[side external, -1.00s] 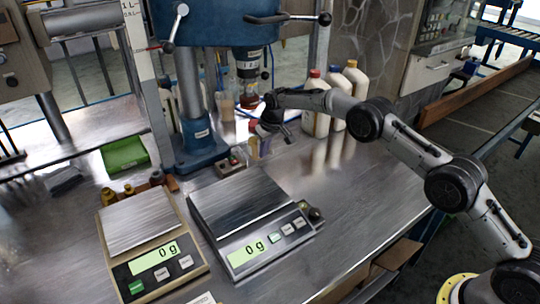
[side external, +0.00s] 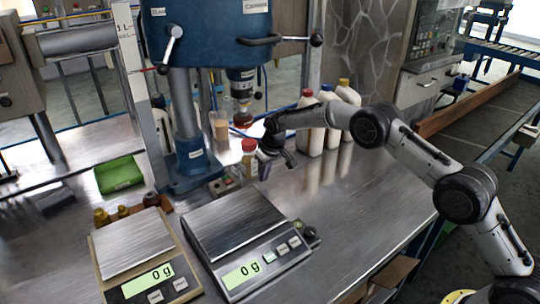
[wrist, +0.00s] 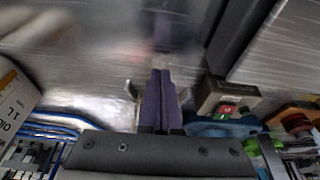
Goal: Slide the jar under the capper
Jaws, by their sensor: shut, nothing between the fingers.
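In the side view, a small jar with a red lid (side external: 249,146) stands upright on the steel bench, to the right of the blue foot of the capper (side external: 205,40). The capper's dark head (side external: 243,82) hangs behind and above it, with a reddish-amber piece (side external: 243,117) below the head. My gripper (side external: 265,171) is low beside the jar, on its right. Whether it touches the jar cannot be told. In the wrist view its purple fingers (wrist: 160,75) are shut together with nothing between them. The jar is not clearly visible there.
Several pale bottles (side external: 312,130) stand close behind my gripper. A control box with red and green buttons (wrist: 228,98) is by the capper's foot. Two scales (side external: 240,235) (side external: 135,250) stand in front. The bench to the right (side external: 360,200) is clear.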

